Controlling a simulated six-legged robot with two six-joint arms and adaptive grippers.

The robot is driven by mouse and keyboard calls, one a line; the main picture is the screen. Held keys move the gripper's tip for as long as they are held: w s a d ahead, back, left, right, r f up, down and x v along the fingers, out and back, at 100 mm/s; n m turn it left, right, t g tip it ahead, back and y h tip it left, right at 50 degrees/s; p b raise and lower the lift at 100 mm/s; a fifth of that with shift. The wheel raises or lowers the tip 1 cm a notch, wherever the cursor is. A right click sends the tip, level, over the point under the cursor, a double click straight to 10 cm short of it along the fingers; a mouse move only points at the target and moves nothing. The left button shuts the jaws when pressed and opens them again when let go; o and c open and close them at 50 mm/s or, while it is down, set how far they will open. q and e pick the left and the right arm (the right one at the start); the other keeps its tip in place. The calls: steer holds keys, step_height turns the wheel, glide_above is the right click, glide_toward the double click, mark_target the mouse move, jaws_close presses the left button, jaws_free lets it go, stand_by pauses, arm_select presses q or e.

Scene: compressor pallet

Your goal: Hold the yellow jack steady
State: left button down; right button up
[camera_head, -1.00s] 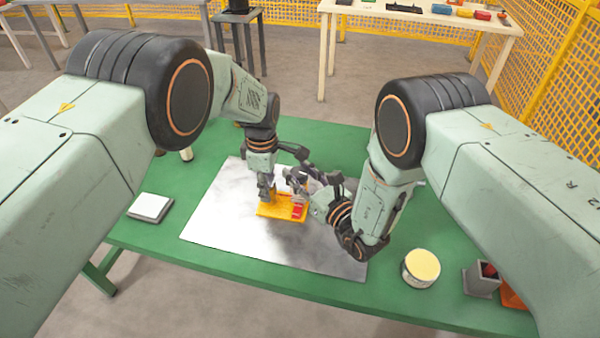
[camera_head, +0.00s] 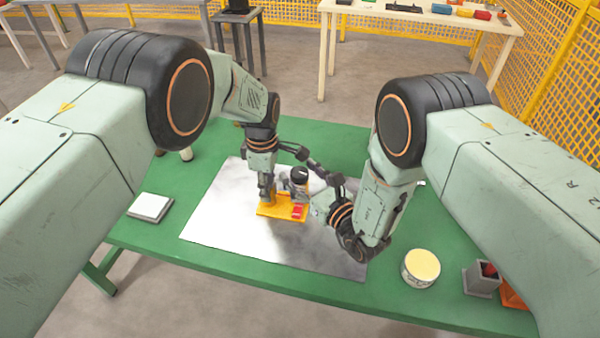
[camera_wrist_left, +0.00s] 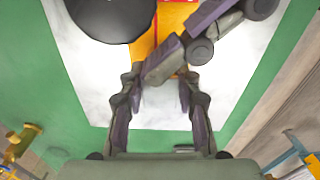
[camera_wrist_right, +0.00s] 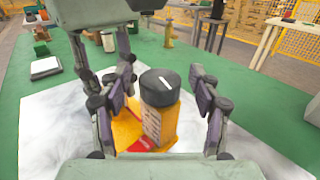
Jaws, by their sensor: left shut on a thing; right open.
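The yellow jack (camera_head: 268,211) sits on the bright metal sheet, with a red part (camera_head: 298,211) at its right end. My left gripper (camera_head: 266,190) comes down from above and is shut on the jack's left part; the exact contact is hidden. A black-capped upright cylinder (camera_head: 299,174) stands at the jack's right side. In the right wrist view its black cap (camera_wrist_right: 160,87) is uncovered and its body looks yellow. My right gripper (camera_head: 320,168) is open and empty, with its fingers spread either side of the cylinder and apart from it.
The metal sheet (camera_head: 225,220) lies on a green table (camera_head: 335,140). A white-topped block (camera_head: 150,207) stands left. A round tin (camera_head: 421,267) and a grey holder (camera_head: 481,280) stand right. The two arms are close together over the jack.

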steer(key=v, duration=1.1)
steer(key=shift+s+d, duration=0.2)
steer(key=shift+s, duration=0.1)
